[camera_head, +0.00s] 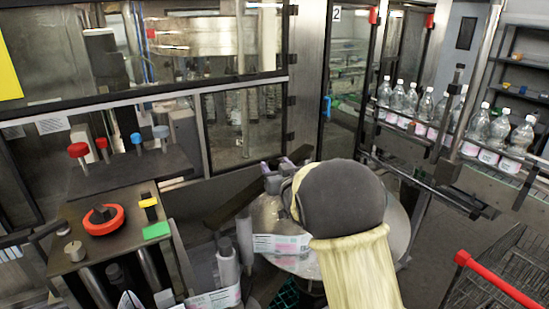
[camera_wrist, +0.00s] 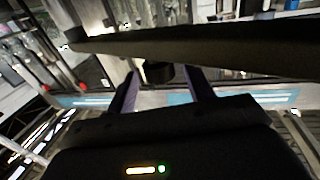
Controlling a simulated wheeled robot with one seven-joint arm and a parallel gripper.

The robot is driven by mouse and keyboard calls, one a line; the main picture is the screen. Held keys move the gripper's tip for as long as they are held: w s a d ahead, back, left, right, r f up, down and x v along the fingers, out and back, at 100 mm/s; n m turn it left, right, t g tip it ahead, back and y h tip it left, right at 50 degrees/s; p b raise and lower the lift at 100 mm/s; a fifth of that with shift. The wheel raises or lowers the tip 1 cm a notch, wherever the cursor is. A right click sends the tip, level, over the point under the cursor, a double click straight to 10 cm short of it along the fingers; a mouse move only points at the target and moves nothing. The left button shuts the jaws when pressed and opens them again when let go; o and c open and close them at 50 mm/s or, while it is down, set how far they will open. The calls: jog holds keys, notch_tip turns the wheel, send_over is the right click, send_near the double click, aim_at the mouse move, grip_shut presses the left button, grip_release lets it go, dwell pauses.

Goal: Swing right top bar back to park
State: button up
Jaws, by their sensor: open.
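A long dark flat bar (camera_head: 236,200), which looks like the top bar, runs diagonally beside the round metal reel table in the head view. In the wrist view the dark bar (camera_wrist: 215,47) crosses the top of the picture. A short dark round knob (camera_wrist: 158,72) shows just below the bar. My gripper (camera_wrist: 161,74) is open, with its two purple fingers on either side of the knob in the picture. I cannot tell whether they touch it. In the head view my gripper (camera_head: 275,163) is small at the bar's far end, and my arm hides much of that area.
The round metal table (camera_head: 397,225) lies under my arm. A control panel with a red-orange knob (camera_head: 103,219) stands at left. Several bottles (camera_head: 480,125) line a conveyor at right. Glass-framed doors (camera_head: 245,118) stand behind. A red-handled cart (camera_head: 495,280) is at lower right.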

jog(key=shift+p+x, duration=0.3)
jog(key=shift+x, duration=0.8)
jog(key=shift+f, duration=0.1)
grip_shut()
jog(key=shift+a, duration=0.15)
